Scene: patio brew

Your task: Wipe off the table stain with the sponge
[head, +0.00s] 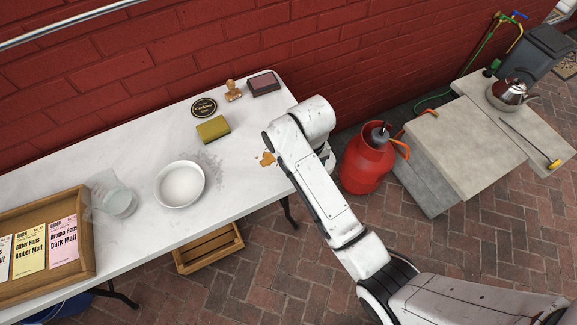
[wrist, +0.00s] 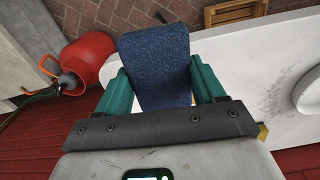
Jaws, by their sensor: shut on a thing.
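A blue, rough-textured block that looks like a sponge (wrist: 155,60) is between the two teal fingers of my gripper (wrist: 158,78) in the wrist view. My gripper is shut on it. In the head view my arm hides both gripper and block. Whether the block touches the table cannot be told.
An olive-yellow block (head: 212,129), black round coaster (head: 204,107), wooden stamp (head: 233,91) and dark pad (head: 263,84) lie along the back. A white bowl (head: 180,185), clear pitcher (head: 117,199) and wooden box (head: 85,232) stand left. A red gas cylinder (head: 366,163) stands right.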

